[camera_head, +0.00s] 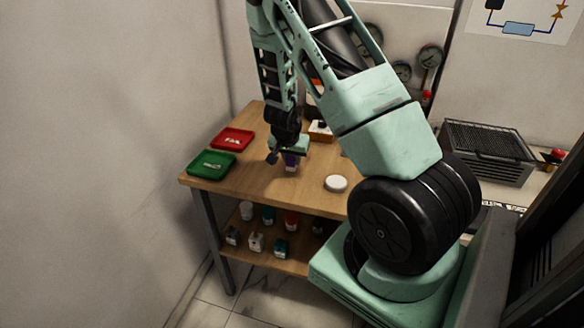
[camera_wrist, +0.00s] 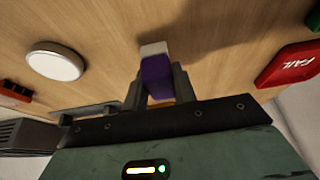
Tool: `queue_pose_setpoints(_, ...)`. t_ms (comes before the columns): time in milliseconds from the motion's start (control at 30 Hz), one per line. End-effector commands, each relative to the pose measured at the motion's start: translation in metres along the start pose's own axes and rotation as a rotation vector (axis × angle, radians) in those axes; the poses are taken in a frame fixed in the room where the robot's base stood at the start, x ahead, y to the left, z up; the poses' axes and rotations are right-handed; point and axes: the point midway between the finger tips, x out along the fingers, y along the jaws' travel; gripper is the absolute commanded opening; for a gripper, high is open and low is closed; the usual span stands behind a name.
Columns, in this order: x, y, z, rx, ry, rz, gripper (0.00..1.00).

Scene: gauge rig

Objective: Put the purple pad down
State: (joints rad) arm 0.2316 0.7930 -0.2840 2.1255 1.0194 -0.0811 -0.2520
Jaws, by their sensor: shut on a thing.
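The purple pad (camera_wrist: 156,78) is between the two fingers of my gripper (camera_wrist: 160,85) in the wrist view. It has a pale whitish end that points away from the gripper. My gripper is shut on it. In the head view my gripper (camera_head: 289,160) is low over the wooden table (camera_head: 262,183), and the purple pad (camera_head: 291,158) shows just below it, partly hidden by the fingers. A shadow lies on the wood beside the pad in the wrist view. I cannot tell whether the pad touches the table.
A green tray (camera_head: 211,164) and a red tray (camera_head: 233,139) marked FAIL lie on the table's left side. A white round disc (camera_head: 335,183) is right of my gripper. An orange-and-white box (camera_head: 320,132) stands behind. Several small items sit on the lower shelf (camera_head: 262,257).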

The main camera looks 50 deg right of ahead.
Motion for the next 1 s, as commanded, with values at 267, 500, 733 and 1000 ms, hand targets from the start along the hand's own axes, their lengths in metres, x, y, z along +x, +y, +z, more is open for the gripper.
queue_pose_setpoints(267, 0.025, 0.0, 0.01, 0.0, 0.0, -0.001, 0.0)
queue_pose_setpoints(500, 0.025, 0.0, 0.01, -0.001, 0.0, -0.001, 0.0)
queue_pose_setpoints(733, 0.027, 0.0, 0.011, 0.0, 0.0, 0.0, 0.49)
queue_pose_setpoints(1000, 0.024, 0.0, 0.01, 0.0, 0.0, -0.001, 0.49)
